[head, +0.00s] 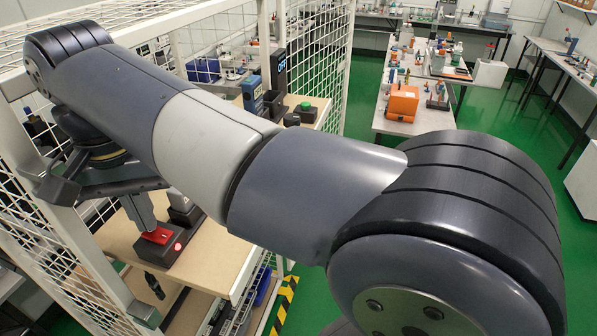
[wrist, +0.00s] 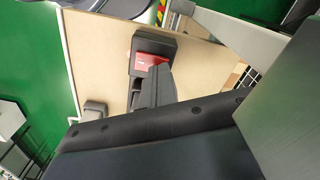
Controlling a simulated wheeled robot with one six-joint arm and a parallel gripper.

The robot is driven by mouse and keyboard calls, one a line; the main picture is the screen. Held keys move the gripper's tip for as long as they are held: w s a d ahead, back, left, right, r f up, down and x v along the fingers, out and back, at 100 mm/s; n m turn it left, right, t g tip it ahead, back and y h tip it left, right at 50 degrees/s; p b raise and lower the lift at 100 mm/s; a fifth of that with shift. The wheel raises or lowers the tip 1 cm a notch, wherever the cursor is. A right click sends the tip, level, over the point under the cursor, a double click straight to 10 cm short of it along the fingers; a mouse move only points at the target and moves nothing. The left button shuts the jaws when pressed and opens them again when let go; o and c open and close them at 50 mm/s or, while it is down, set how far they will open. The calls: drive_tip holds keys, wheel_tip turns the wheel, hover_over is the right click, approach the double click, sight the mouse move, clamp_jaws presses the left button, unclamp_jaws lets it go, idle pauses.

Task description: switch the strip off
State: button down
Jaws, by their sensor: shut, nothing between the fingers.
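The strip (head: 170,252) is a dark box on the wooden bench top, at the lower left of the head view. It carries a red switch (head: 158,236), and a small red light glows beside it. In the wrist view the strip (wrist: 154,41) lies near the top of the board, and part of its red switch (wrist: 137,63) shows. My gripper (head: 149,229) is shut and empty, its tips at the red switch. In the wrist view my gripper (wrist: 160,70) covers part of the switch. I cannot tell whether the tips press it or only hover close.
White wire mesh (head: 318,60) and posts stand around the bench (head: 222,262). Handheld testers (head: 252,95) and a device with a green button (head: 305,107) stand farther back on it. A grey box (wrist: 95,108) lies on the board in the wrist view.

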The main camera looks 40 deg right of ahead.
drive_tip(key=shift+f, duration=0.45)
drive_tip(key=shift+r, duration=0.1)
wheel_tip(320, 180, up, 5)
drive_tip(key=p, duration=0.4)
drive_tip(key=shift+p, duration=0.35)
drive_tip(key=shift+r, duration=1)
